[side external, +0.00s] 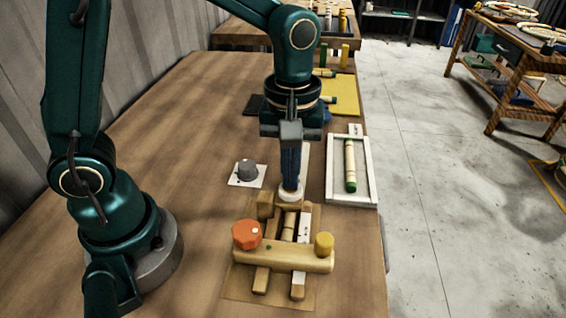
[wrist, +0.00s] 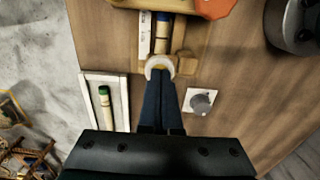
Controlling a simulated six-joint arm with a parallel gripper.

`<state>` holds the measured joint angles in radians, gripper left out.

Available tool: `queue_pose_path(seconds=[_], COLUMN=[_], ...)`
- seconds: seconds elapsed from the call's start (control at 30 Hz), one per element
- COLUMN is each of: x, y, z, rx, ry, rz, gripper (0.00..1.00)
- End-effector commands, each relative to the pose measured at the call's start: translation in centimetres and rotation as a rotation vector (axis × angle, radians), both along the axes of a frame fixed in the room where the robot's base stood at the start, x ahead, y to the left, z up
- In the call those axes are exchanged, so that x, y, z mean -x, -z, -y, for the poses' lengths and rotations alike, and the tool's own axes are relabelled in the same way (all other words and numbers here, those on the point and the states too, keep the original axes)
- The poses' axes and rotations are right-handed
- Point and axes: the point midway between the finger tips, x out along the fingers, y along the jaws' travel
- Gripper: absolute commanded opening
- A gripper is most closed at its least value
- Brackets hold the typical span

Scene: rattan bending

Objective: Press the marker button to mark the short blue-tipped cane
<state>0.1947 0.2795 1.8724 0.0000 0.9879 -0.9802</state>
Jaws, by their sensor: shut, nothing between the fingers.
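My gripper (side external: 291,183) is shut and points straight down, with nothing between its dark blue fingers. Its fingertips (wrist: 161,75) are at the round white button (side external: 290,195) at the far end of the wooden fixture. The button also shows in the wrist view (wrist: 158,62), partly covered by the fingers. I cannot tell whether it is pressed down. A short cane (wrist: 162,36) with a blue band near its visible end lies in the fixture, beside a white strip. In the side view the cane (side external: 288,232) is partly hidden by the fixture's crossbar.
A white tray (side external: 373,190) holds a green-tipped cane (side external: 350,165) on the right. A grey knob (side external: 247,169) sits on a white plate to the left.

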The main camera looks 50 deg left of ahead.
Motion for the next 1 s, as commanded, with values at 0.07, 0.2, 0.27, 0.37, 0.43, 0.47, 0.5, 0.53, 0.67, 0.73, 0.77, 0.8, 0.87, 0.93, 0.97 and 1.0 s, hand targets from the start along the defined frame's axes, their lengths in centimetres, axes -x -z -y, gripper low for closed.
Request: queue_pose_path(seconds=[0.07,0.2,0.27,0.37,0.43,0.47,0.5,0.53,0.67,0.73,0.77,0.8,0.87,0.93,0.97,1.0], x=[0.1,0.1,0.1,0.2,0.2,0.2,0.2,0.1,0.0,0.0,-0.1,-0.1,-0.1,-0.1,-0.1,-0.1], y=[1.0,1.6,1.7,1.7,1.7,1.7,1.6,1.4,0.1,-1.2,-1.9,-2.8,-4.2,-5.8,-6.3,-7.1], z=[0.0,0.0,0.0,0.0,0.0,0.0,0.0,0.0,0.0,0.0,0.0,0.0,0.0,0.0,0.0,0.0], rx=[-0.001,-0.001,-0.001,-0.001,-0.001,-0.002,-0.002,-0.002,-0.001,0.001,0.001,0.003,0.004,0.004,0.003,0.003], ry=[0.000,0.000,0.000,0.000,0.000,0.000,0.000,0.001,0.000,0.000,0.000,0.000,0.000,0.000,0.000,0.000], rz=[-0.006,-0.004,-0.006,-0.007,-0.007,-0.006,-0.006,-0.005,0.001,0.006,0.007,0.010,0.012,0.012,0.011,0.010], gripper=[0.00,0.00,0.00,0.00,0.00,0.00,0.00,0.00,0.00,0.00,0.00,0.00,0.00,0.00,0.00,0.00])
